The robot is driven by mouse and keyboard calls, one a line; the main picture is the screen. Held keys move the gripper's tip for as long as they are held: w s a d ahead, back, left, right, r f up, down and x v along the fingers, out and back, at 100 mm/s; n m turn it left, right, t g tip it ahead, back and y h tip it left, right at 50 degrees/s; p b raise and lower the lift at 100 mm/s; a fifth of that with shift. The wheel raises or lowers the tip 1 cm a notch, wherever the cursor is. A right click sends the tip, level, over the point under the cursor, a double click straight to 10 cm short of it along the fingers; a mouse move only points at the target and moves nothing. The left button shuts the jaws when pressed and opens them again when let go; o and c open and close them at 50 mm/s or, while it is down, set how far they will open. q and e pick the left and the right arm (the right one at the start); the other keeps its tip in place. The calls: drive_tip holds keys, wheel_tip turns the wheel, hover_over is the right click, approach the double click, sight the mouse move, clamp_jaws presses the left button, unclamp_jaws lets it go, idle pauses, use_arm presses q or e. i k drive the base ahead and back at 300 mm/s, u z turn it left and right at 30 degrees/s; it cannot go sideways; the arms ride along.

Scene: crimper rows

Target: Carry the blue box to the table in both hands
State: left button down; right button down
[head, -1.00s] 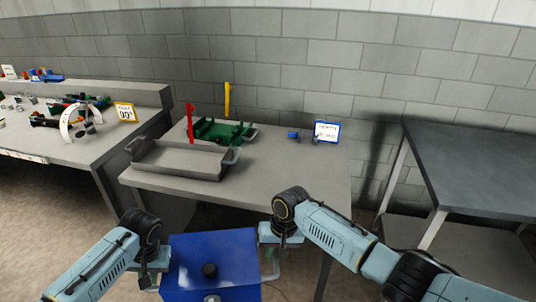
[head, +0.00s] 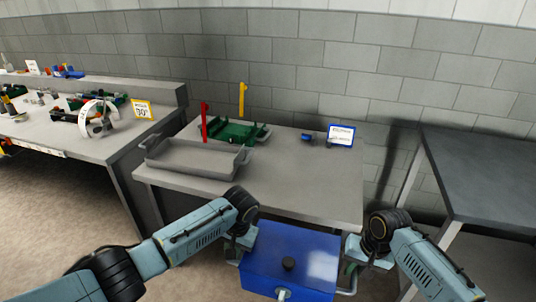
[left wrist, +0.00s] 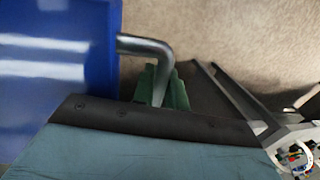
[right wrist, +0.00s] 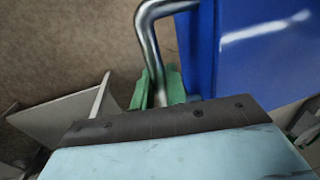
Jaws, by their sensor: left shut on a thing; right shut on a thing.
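My left gripper (left wrist: 163,88) is shut on the metal handle at one side of the box, and the bent bar (left wrist: 150,45) shows in the left wrist view. My right gripper (right wrist: 158,88) is shut on the opposite handle (right wrist: 150,30). In the head view, the left gripper's fingers are mostly hidden; the right gripper (head: 352,265) is beside the box's right side.
The table bears a grey tray (head: 195,160), a green tray (head: 232,132) with red and yellow uprights, a small blue item (head: 307,137) and a blue-framed sign (head: 341,134). Its front right top is clear. A cluttered bench (head: 75,140) stands left, a dark table (head: 490,175) right.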

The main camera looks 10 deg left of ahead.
sight(305, 178)
drive_tip(key=i, duration=1.5)
